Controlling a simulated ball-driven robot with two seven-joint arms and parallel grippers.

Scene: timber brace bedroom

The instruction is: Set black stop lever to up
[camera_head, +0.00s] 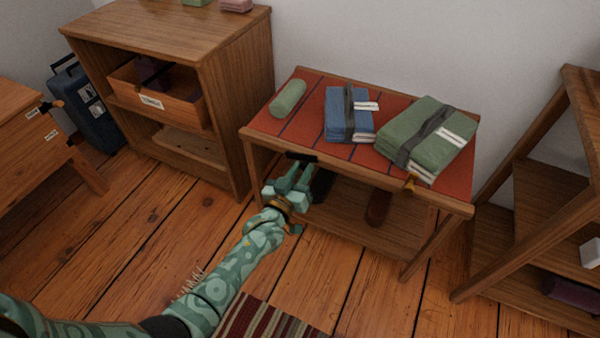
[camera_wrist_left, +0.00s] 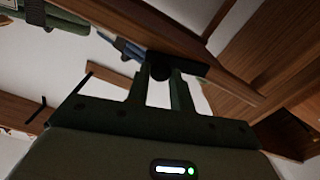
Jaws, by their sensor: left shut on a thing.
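The black stop lever (camera_head: 301,156) is a short dark bar on the front rail of the red-topped wooden bench (camera_head: 258,132). It lies roughly level along the rail in the head view. My left gripper (camera_head: 298,168) reaches up to it from the front and is shut on it. In the left wrist view, the black lever (camera_wrist_left: 190,66) crosses the tips of my left gripper (camera_wrist_left: 161,80), under the wooden rail. The fingers hide part of it. My right gripper is not in view.
A green roll (camera_head: 288,98), a blue folded bundle (camera_head: 345,116) and a green folded bundle (camera_head: 428,138) lie on the bench. A brass-coloured knob (camera_head: 410,184) sits on its front rail. A wooden cabinet (camera_head: 235,105) stands left, shelving (camera_head: 535,190) right. The floor in front is mostly clear.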

